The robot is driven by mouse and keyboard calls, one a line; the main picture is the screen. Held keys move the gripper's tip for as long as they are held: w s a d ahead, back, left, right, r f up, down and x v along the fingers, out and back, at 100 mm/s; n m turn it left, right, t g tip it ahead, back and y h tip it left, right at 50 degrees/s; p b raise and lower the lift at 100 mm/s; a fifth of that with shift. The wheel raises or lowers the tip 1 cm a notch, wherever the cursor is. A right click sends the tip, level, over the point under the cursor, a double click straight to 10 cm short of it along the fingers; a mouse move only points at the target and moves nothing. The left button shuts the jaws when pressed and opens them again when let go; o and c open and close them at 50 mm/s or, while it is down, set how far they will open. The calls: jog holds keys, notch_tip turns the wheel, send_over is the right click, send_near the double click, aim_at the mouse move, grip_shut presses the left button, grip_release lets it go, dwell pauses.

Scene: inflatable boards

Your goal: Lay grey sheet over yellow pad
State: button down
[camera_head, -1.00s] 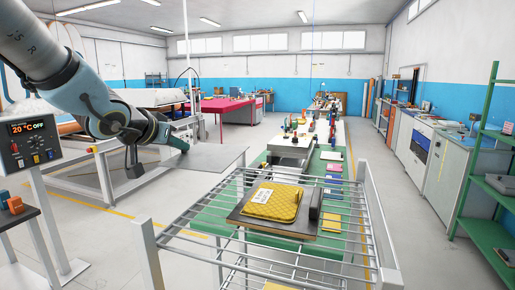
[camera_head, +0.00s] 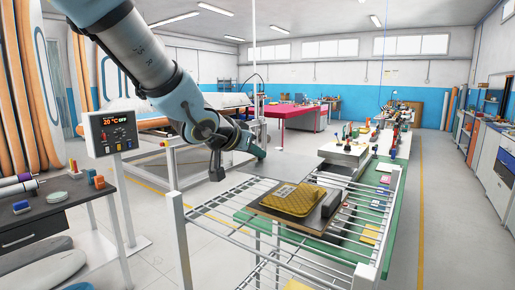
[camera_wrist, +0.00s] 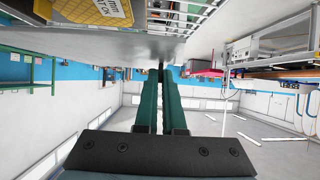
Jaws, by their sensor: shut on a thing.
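The yellow pad (camera_head: 292,199) is quilted, carries a white label, and lies on a dark board (camera_head: 263,209) on a wire rack. In the wrist view, which looks upside down, part of the yellow pad (camera_wrist: 95,11) shows at the top edge. My gripper (camera_wrist: 161,70) has long green fingers, shut on the edge of the flat grey sheet (camera_wrist: 95,43). The sheet reaches out between the gripper and the rack, apart from the pad as far as I can see. In the head view my gripper (camera_head: 257,153) is beyond the rack's left side; the sheet is hard to make out there.
The white wire rack (camera_head: 184,222) has raised corner posts. A dark block (camera_head: 331,203) sits at the board's right end. A control panel (camera_head: 112,132) and a dark table (camera_head: 60,215) stand left. A long green table (camera_head: 378,205) runs behind the rack.

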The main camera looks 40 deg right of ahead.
jog(key=shift+f+b, duration=2.8)
jog(key=shift+f, duration=0.25)
jog(key=shift+f, duration=0.35)
jog(key=c, duration=0.9)
grip_release()
jog(key=shift+c, duration=0.2)
jog(key=p+v, duration=0.2)
jog(key=v, duration=0.8)
jog(key=shift+a+r, duration=0.2)
jog(key=shift+a, duration=0.15)
jog(key=shift+a, duration=0.15)
